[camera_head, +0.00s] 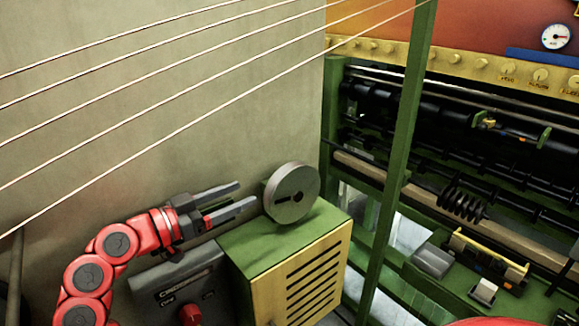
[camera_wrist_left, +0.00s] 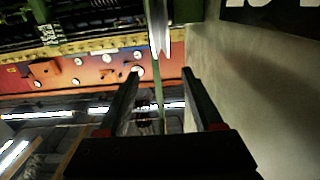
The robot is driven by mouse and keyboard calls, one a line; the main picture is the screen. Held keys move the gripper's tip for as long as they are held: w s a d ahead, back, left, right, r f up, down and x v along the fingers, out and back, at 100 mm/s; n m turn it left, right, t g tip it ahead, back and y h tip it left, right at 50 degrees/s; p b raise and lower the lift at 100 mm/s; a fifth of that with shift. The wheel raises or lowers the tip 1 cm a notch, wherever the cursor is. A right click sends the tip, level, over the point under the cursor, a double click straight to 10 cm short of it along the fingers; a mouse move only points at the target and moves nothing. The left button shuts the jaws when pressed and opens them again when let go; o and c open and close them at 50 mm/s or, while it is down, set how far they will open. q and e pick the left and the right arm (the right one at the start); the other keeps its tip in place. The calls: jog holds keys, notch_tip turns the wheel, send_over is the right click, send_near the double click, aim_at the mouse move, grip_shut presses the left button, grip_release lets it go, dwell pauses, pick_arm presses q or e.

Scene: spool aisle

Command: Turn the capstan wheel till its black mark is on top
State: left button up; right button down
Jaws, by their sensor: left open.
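The capstan wheel (camera_head: 301,180) is a grey disc standing upright above the green machine box in the head view. A short black mark (camera_head: 282,198) on its face runs left from the dark hub, so it points to the left. My left gripper (camera_head: 247,193) is open and empty, just left of the wheel, its two fingers pointing at the rim with a small gap. In the left wrist view the wheel (camera_wrist_left: 158,25) shows edge-on, ahead of and between the spread fingertips (camera_wrist_left: 161,73). My right gripper is not in view.
The green box (camera_head: 262,238) with a yellow vented panel (camera_head: 300,280) stands below the wheel. A grey control box with a red knob (camera_head: 190,312) is beside it. A green post (camera_head: 400,150) rises at the right. Several pale strands cross above my left arm, before a plain wall.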

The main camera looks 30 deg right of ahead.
aim_at(293, 172)
pick_arm(q)
jog(key=d+p, duration=0.1)
jog(key=d, duration=0.3)
jog(key=d+p, duration=0.2)
jog(key=d, duration=0.3)
jog(key=w+d+p, duration=0.1)
jog(key=d+p, duration=0.1)
jog(key=d, duration=0.2)
jog(key=shift+d, duration=0.35)
jog(key=shift+w+d+f, duration=0.1)
jog(key=shift+w+d, duration=0.1)
jog(key=shift+d, duration=0.5)
grip_shut()
